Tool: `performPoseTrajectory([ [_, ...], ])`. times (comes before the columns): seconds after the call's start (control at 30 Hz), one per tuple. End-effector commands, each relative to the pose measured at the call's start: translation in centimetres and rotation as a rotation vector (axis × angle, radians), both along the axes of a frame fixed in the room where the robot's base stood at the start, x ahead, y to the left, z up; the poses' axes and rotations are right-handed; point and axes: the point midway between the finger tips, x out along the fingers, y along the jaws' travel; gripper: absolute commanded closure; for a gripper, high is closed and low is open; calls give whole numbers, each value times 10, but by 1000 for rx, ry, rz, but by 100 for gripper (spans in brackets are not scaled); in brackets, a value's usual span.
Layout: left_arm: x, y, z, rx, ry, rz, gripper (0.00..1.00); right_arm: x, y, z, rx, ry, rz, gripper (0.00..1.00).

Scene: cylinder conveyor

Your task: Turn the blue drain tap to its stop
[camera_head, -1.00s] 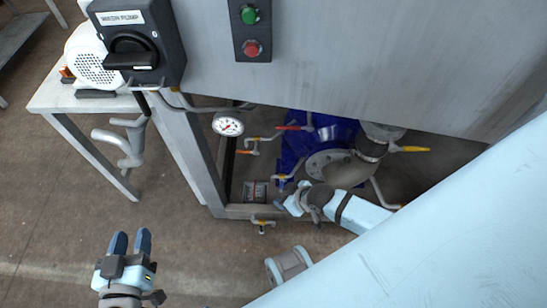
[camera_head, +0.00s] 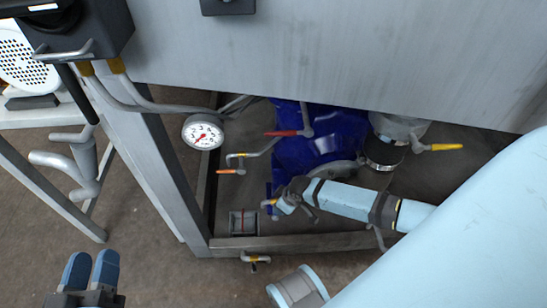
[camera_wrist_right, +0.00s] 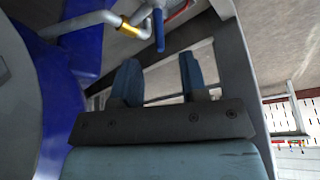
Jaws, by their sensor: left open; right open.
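The blue drain tap shows in the right wrist view as a short blue handle (camera_wrist_right: 158,30) on a grey pipe with a yellow band. It lies just beyond my right gripper's fingertips, apart from them and roughly in line with the gap. My right gripper (camera_wrist_right: 158,68) is open with nothing between its fingers. My left gripper (camera_head: 92,268) is open and empty at the lower left.
Other taps hang nearby: a red-handled one (camera_head: 284,133), an orange-handled one (camera_head: 230,171) and a yellow-handled one (camera_head: 446,147). A dial gauge (camera_head: 203,133) and the steel frame rail (camera_head: 300,242) border the space. A blue body (camera_head: 318,140) sits behind my right gripper.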

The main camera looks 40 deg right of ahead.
Motion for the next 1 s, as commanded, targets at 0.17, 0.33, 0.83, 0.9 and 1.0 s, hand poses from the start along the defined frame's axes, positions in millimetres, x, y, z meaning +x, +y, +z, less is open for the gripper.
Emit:
performPoseTrajectory([
  [0.17,0,-2,-36,46,80,-29,58,14,7,-42,1,0,-2,60],
  [0.33,2,-2,-51,85,108,-46,58,23,11,-66,1,-1,-1,60],
  [0.83,4,-1,-51,114,90,-48,58,29,14,-77,0,-1,0,60],
  [0.9,4,-1,-51,114,90,-48,58,29,14,-77,0,-1,0,76],
  [1.0,4,-1,-52,113,90,-48,58,29,14,-77,0,-1,0,99],
])
